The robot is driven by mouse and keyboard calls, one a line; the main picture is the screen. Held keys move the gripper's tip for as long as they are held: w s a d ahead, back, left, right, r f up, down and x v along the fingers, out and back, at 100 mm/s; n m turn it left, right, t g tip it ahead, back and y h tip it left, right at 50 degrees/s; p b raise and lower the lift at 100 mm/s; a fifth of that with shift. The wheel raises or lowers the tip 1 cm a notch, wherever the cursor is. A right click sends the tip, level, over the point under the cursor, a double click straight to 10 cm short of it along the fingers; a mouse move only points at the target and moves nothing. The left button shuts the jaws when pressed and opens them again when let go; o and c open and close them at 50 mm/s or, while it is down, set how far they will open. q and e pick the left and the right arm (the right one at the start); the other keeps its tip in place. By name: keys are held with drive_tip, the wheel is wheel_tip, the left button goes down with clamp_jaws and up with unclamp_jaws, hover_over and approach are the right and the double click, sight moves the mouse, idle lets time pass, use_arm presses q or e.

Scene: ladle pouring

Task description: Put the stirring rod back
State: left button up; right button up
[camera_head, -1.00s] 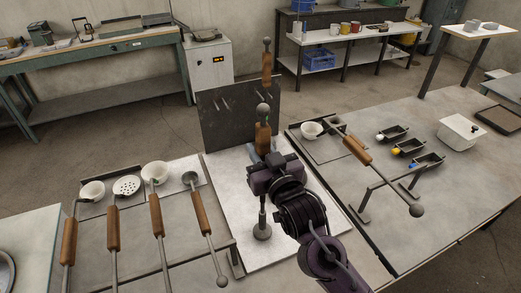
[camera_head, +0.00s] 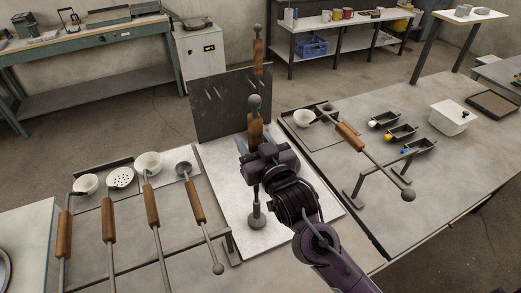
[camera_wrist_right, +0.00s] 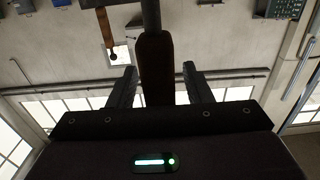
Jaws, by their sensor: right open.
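A rod with a wooden handle (camera_head: 255,130), a grey ball on top and a round foot (camera_head: 257,222) stands upright on the white sheet (camera_head: 297,213) at the table's centre. I take it to be the stirring rod. My right gripper (camera_head: 260,150) is at the lower part of its handle and hides some of its shaft. In the right wrist view the brown handle (camera_wrist_right: 155,60) lies between the two open fingers, with gaps showing on both sides. My left gripper is not in view.
Several wooden-handled ladles (camera_head: 152,207) lie on a rack at left. Another ladle (camera_head: 350,135) rests on a stand at right, near small trays (camera_head: 400,132) and a white box (camera_head: 452,117). A dark panel (camera_head: 215,105) stands behind the rod; another wooden handle (camera_head: 258,55) shows above it.

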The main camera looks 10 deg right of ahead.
drive_tip(key=s+d+b, duration=0.2)
drive_tip(key=s, duration=0.9)
drive_tip(key=shift+s+d, duration=0.2)
drive_tip(key=shift+s, duration=0.2)
